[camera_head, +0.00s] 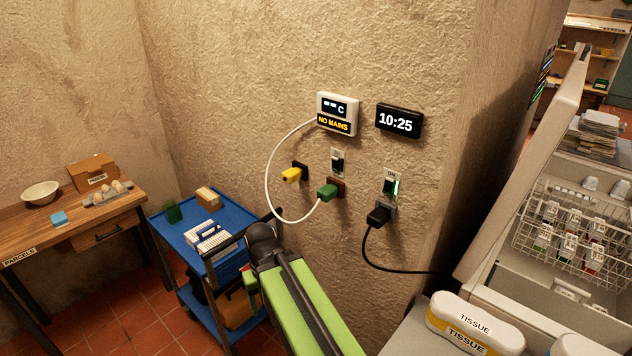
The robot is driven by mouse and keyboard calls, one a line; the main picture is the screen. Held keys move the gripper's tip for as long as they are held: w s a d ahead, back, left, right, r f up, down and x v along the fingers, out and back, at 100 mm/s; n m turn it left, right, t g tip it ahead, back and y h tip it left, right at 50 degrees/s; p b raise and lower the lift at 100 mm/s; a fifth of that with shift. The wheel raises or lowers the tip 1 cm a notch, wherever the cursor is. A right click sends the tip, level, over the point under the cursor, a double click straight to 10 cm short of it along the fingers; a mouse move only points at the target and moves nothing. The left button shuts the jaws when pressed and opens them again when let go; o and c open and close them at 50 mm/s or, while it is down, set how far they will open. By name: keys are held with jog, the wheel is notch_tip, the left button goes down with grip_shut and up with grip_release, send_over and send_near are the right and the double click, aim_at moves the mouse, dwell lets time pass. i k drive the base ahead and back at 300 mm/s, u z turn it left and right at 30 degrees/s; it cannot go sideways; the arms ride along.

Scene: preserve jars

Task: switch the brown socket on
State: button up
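A brown socket (341,184) is on the wall, with a green plug (327,193) in it. A white cable runs from this plug up to a white display (337,114) reading "NO MAINS". A rocker switch (338,161) in a pale plate sits just above the brown socket; its label is too small to read and no lamp shows lit. A darker socket (302,168) to the left holds a yellow plug (291,175). My green arm reaches up from the bottom, below the sockets. My gripper cannot be made out.
A second switch (389,186), marked "ON" with a green light, is above a grey socket with a black plug (378,216). A clock (398,121) reads 10:25. A blue trolley (183,230) stands left of my arm. A tissue box (470,322) is on the right.

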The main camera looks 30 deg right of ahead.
aim_at(336, 161)
jog(key=k, duration=1.35)
jog(key=u, duration=0.25)
jog(key=i, duration=0.75)
jog(key=u, duration=0.6)
jog(key=i, duration=0.95)
jog(key=u, duration=0.35)
